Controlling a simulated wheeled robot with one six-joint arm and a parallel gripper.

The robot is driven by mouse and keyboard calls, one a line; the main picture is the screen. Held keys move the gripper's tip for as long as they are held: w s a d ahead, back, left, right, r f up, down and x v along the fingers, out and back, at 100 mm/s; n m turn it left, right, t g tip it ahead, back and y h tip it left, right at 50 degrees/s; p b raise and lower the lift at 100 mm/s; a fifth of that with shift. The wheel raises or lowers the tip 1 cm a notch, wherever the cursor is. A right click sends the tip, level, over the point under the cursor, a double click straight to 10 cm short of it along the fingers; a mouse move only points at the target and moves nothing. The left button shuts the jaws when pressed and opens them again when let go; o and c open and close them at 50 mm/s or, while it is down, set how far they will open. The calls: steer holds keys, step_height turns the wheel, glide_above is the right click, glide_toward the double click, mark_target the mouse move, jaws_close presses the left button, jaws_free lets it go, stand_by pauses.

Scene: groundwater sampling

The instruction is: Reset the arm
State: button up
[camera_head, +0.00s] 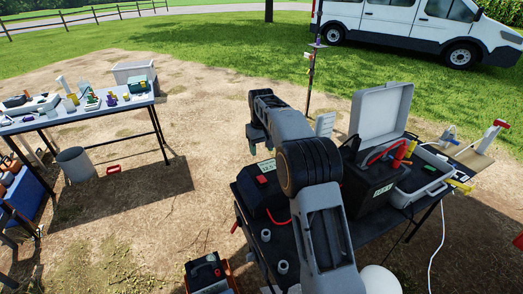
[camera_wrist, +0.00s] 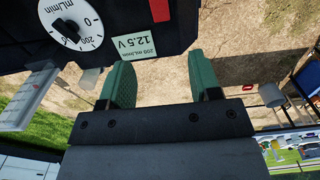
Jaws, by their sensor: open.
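My gripper (camera_wrist: 160,82) is open and empty in the wrist view, its two green fingers apart with bare ground showing between them. A black pump box (camera_head: 254,192) with a red switch stands on that table. In the wrist view the box's dark face (camera_wrist: 115,38) carries a white flow dial (camera_wrist: 72,24) and a 12.5 V label (camera_wrist: 134,45), close beyond the fingers.
A black battery (camera_head: 378,185) with red and yellow clamps and an open grey case (camera_head: 382,112) stand right of my arm. A work table (camera_head: 75,112) with several small items is at left. A grey bucket (camera_head: 76,164) stands below it. Bare ground lies between the tables. A white van (camera_head: 405,22) is behind.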

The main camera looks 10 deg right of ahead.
steer(key=s+f+m, duration=0.1)
steer(key=s+f, duration=0.3)
steer(key=s+r+t, duration=0.1)
steer(key=s+r, duration=0.1)
steer(key=s, duration=1.1)
steer(key=s+r+m+t, duration=0.1)
steer(key=s+r+t, duration=0.1)
steer(key=s, duration=1.2)
steer(key=shift+s+a+r, duration=0.15)
steer(key=shift+s+r, duration=0.15)
